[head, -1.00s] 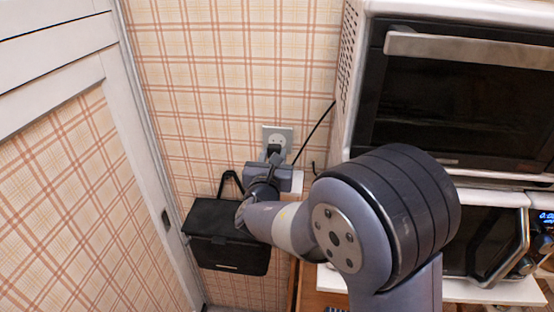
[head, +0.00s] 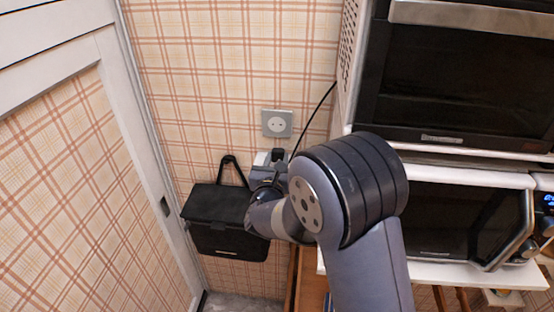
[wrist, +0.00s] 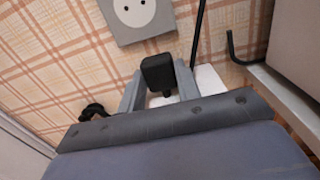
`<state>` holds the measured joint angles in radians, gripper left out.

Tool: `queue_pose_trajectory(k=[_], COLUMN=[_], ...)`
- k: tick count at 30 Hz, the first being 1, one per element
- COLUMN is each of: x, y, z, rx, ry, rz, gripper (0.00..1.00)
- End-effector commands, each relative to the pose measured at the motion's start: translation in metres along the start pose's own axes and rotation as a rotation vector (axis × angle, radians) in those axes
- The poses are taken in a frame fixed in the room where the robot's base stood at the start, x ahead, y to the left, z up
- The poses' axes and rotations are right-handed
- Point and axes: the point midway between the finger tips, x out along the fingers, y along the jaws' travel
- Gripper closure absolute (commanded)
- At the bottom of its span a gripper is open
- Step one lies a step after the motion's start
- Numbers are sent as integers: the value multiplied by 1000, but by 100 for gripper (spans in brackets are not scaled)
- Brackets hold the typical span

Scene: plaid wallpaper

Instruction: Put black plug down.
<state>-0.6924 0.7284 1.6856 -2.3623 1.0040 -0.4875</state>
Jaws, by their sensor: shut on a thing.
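The black plug (wrist: 158,75) is between the two fingers of my gripper (wrist: 160,92) in the wrist view. My gripper is shut on it. In the head view the plug (head: 277,155) shows as a small dark shape at the tip of my gripper (head: 272,163), below the wall socket. The wall socket (head: 277,123) is a grey plate with an empty round outlet, and it also shows at the top of the wrist view (wrist: 135,14). The plug is apart from the socket. A white surface (wrist: 205,82) lies just beyond and below the plug.
A black box with a handle (head: 228,225) is left of my gripper. A black cable (head: 318,118) runs down the wall beside the oven. A door (head: 75,150) is at left.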

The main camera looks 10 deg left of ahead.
Motion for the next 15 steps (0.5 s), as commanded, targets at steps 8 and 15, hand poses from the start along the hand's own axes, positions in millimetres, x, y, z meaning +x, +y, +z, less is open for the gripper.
queue_pose_trajectory(k=[8, 15], x=[0, 0], y=[0, 0], z=[-2, -8], rx=[1, 2], ry=[-3, -2], rz=[0, 0], gripper=[100, 100])
